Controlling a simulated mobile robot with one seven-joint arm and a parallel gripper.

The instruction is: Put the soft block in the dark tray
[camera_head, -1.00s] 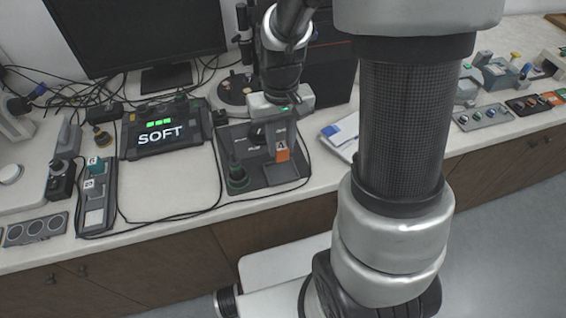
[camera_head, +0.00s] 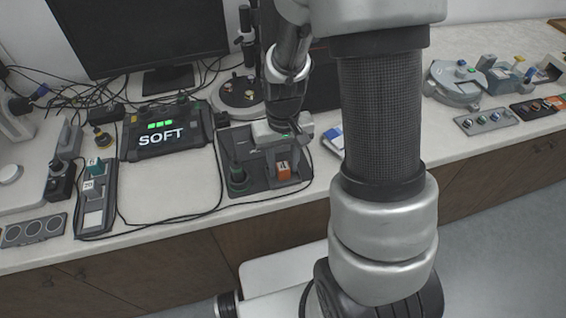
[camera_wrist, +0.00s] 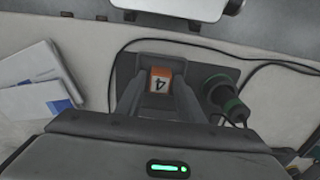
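My gripper (camera_head: 283,160) points down over the dark tray (camera_head: 262,186), with its fingers on both sides of an orange block (camera_head: 283,172). In the wrist view the orange block (camera_wrist: 162,83) has a white face marked 4 and sits between my fingertips (camera_wrist: 165,72). The fingers look shut on it. It is low over the dark tray (camera_wrist: 222,75); I cannot tell whether it touches the surface. A device screen (camera_head: 160,138) reads SOFT with green bars above.
A dark green-based knob or pot (camera_head: 238,180) stands at the tray's left, close to my gripper. Cables cross the counter. Papers (camera_wrist: 38,78) lie beside the tray.

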